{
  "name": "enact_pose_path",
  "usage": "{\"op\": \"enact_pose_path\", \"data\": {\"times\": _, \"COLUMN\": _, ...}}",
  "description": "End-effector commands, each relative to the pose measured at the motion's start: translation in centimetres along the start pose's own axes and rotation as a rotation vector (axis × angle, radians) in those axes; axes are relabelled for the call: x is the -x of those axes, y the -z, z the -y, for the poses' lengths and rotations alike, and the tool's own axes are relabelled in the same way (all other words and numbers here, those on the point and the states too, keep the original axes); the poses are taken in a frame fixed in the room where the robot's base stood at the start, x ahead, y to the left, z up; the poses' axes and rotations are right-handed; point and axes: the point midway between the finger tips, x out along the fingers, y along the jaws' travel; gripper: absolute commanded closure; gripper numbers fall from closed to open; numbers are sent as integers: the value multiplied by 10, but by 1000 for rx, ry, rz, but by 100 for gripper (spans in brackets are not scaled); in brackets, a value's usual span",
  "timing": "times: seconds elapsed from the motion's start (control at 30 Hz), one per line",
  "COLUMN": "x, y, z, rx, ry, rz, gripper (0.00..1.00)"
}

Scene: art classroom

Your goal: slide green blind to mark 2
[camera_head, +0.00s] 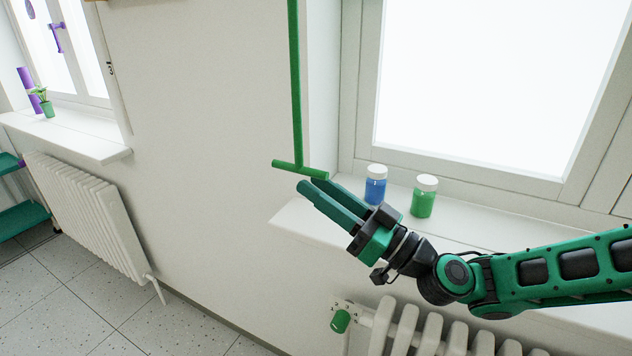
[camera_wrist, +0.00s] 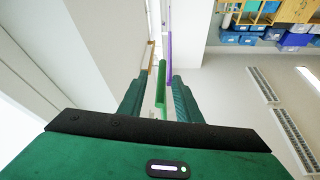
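A green pull rod (camera_head: 295,85) hangs straight down beside the window recess and ends in a green crossbar (camera_head: 290,165). The green blind itself and mark 2 are not visible. My gripper (camera_head: 311,183) is just below the right part of the crossbar, with its fingers pointing up and left. In the wrist view, its two fingers (camera_wrist: 161,78) stand apart, and a green bar (camera_wrist: 161,92) shows in the gap between them. I cannot tell whether either finger touches it.
A blue jar (camera_head: 375,188) and a green jar (camera_head: 423,201) stand on the sill close to my gripper. A radiator (camera_head: 410,330) with a green valve knob (camera_head: 341,321) is below. A black "3" (camera_head: 110,68) is beside the left window. The wrist view shows a purple rod (camera_wrist: 169,50).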

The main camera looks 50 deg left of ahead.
Motion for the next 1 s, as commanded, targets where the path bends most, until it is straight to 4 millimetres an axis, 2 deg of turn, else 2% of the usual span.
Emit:
{"op": "enact_pose_path", "data": {"times": 0.37, "x": 0, "y": -1, "z": 1, "rx": 11, "ry": 5, "rz": 11, "gripper": 69}}
{"op": "enact_pose_path", "data": {"times": 0.63, "x": 6, "y": -2, "z": 7, "rx": 158, "ry": 59, "rz": 172, "gripper": 69}}
{"op": "enact_pose_path", "data": {"times": 1.0, "x": 24, "y": 33, "z": 4, "rx": 358, "ry": 81, "rz": 364, "gripper": 69}}
